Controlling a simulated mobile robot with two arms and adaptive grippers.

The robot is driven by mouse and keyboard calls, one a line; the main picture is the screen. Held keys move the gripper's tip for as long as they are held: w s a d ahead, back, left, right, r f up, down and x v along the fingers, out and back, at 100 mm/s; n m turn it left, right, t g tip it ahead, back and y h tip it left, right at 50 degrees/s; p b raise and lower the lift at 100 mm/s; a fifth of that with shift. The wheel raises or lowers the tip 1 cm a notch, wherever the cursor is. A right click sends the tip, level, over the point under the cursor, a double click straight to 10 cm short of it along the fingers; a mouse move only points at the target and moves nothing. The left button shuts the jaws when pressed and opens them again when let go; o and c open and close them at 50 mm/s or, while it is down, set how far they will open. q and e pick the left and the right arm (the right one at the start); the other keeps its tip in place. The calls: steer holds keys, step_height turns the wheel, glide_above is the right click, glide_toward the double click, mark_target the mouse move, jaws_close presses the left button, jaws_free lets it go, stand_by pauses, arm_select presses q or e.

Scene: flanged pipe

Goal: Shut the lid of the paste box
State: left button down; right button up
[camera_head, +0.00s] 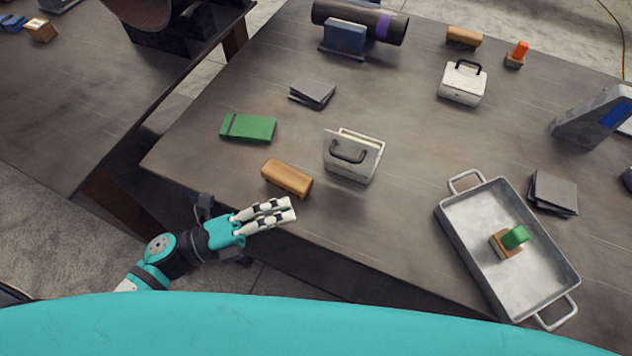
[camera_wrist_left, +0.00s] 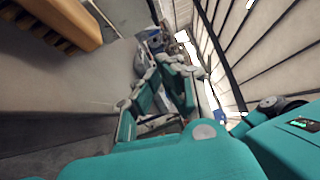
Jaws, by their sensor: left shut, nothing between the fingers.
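A pale box (camera_head: 352,165) stands near the front of the table. Its lid (camera_head: 347,150), with a dark handle, is tilted up at the near side, and a gap shows behind it. A second pale box (camera_head: 462,86) with a dark handle stands farther back and looks closed. Which of the two is the paste box is not marked. My left gripper (camera_head: 290,211) is shut and empty, at the table's front edge, left of and nearer than the open box, and apart from it. Its fingers also show in the left wrist view (camera_wrist_left: 165,85). My right gripper is not in view.
A wooden-coloured block (camera_head: 287,178) lies between my left gripper and the open box. A green box (camera_head: 248,128) lies behind it. A metal tray (camera_head: 455,225) holding a green-topped brush (camera_head: 513,238) stands at the right. The table between open box and tray is clear.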

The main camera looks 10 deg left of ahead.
arm_select(q)
steer(key=w+a+p+x, duration=0.1)
steer(key=p+x, duration=0.3)
steer(key=x, duration=0.7)
steer(key=shift+w+r+p, duration=0.25)
steer(key=shift+w+p, duration=0.05)
steer(key=shift+w, duration=0.45)
